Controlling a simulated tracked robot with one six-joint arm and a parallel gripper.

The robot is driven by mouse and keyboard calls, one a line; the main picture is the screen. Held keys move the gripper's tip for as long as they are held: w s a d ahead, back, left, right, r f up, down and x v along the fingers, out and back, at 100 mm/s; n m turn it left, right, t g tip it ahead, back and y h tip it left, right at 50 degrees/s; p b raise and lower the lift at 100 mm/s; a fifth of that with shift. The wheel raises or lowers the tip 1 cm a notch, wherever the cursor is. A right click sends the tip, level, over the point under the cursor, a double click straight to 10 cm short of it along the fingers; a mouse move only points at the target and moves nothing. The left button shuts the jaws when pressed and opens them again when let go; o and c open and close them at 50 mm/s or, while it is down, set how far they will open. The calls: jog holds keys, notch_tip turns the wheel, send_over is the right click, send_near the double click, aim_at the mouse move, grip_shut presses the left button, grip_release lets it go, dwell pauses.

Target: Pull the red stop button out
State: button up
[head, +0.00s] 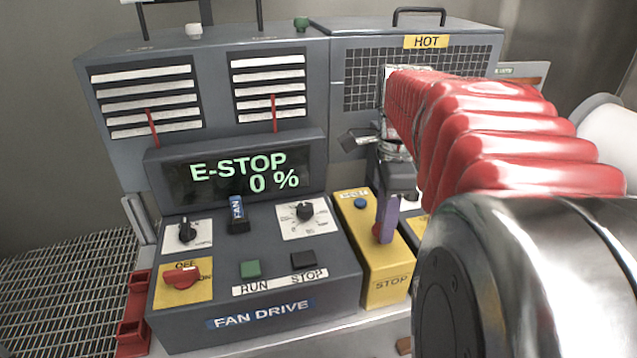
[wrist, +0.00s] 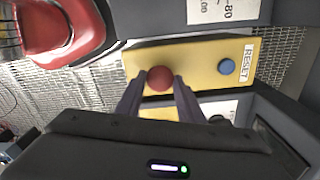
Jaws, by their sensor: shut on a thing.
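The red stop button (wrist: 159,79) sits on the yellow stop box (head: 385,292), which is marked STOP and also carries a blue reset button (head: 361,203). In the wrist view the red button is between the two purple fingers of my gripper (wrist: 158,88), which is shut on it. In the head view my gripper (head: 384,232) reaches down onto the box, and its finger hides most of the red button. The blue button also shows in the wrist view (wrist: 227,67), apart from the fingers. The display (head: 240,172) reads E-STOP 0 %.
The grey fan drive console (head: 262,310) stands left of the yellow box, with a red switch (head: 181,278), knobs and a green RUN button (head: 250,269). A grey cabinet with a mesh panel marked HOT (head: 427,41) stands behind. Another yellow panel lies close beside the box.

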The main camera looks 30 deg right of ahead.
grip_shut()
jog(key=shift+r, duration=0.85)
jog(key=o, duration=1)
grip_release()
jog(key=shift+c, duration=0.2)
